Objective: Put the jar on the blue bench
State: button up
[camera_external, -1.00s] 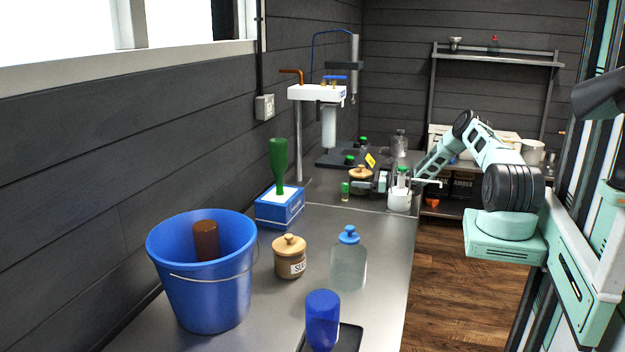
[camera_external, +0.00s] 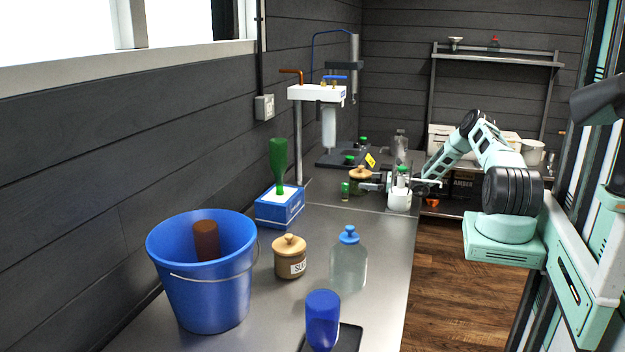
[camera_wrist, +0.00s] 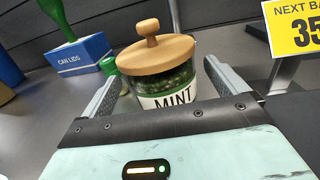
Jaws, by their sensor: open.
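A glass jar labelled MINT (camera_wrist: 172,84), with a round wooden lid and dark green contents, stands upright in the wrist view. In the external view this jar (camera_external: 359,185) is on the far part of the metal counter. My gripper (camera_wrist: 167,88) is open, with one finger on each side of the jar. I cannot tell whether either finger touches it. In the external view my gripper (camera_external: 377,182) is at the jar's right side, partly hidden by a white container. No clearly blue bench shows; the counter is grey metal.
A blue CAN LIDS box (camera_external: 281,207) carries a green bottle. A small green-capped vial (camera_external: 345,191) and a white container (camera_external: 399,200) stand near the jar. A brown jar (camera_external: 289,260), glass bottle (camera_external: 348,264) and blue bucket (camera_external: 205,275) are nearer. A yellow price sign (camera_wrist: 296,28) is close right.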

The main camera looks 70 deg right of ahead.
jog(key=shift+s+d+f+b, duration=0.15)
jog(key=shift+s+b, duration=0.15)
jog(key=shift+s, duration=0.9)
notch_tip(320, 180, up, 7)
jog(key=b, duration=0.1)
jog(key=shift+w, duration=0.15)
